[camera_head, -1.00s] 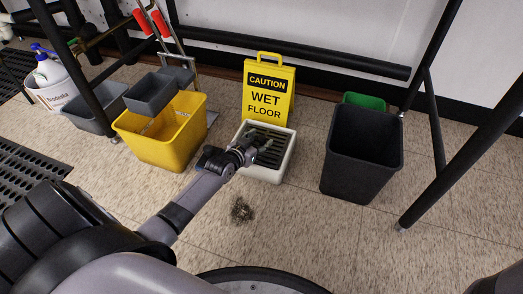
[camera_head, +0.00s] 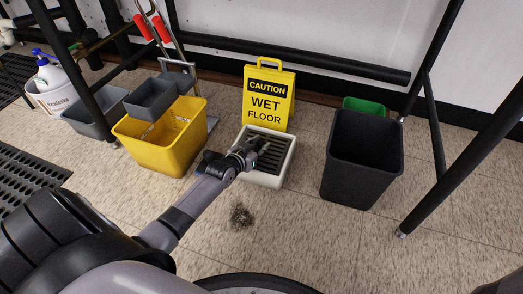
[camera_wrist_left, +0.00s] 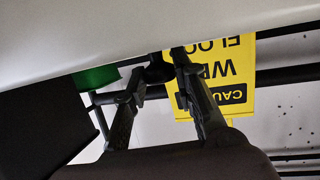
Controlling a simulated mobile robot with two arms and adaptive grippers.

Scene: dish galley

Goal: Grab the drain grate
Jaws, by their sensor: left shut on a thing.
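The drain grate (camera_head: 273,159) is a dark slatted plate inside the white square rim of the floor sink (camera_head: 263,180). My left gripper (camera_head: 262,146) reaches over the sink from the left, its fingertips low at the grate. In the left wrist view its two fingers (camera_wrist_left: 158,88) are shut on a small dark part (camera_wrist_left: 158,69) between them, which looks to be part of the grate. The pale sink wall fills the top of that view, and most of the grate is hidden there. My right gripper is not in view.
A yellow wet floor sign (camera_head: 268,98) stands right behind the sink. A yellow mop bucket (camera_head: 160,145) is to the left and a black bin (camera_head: 361,160) to the right. A small debris pile (camera_head: 241,214) lies in front. Black table legs stand at both sides.

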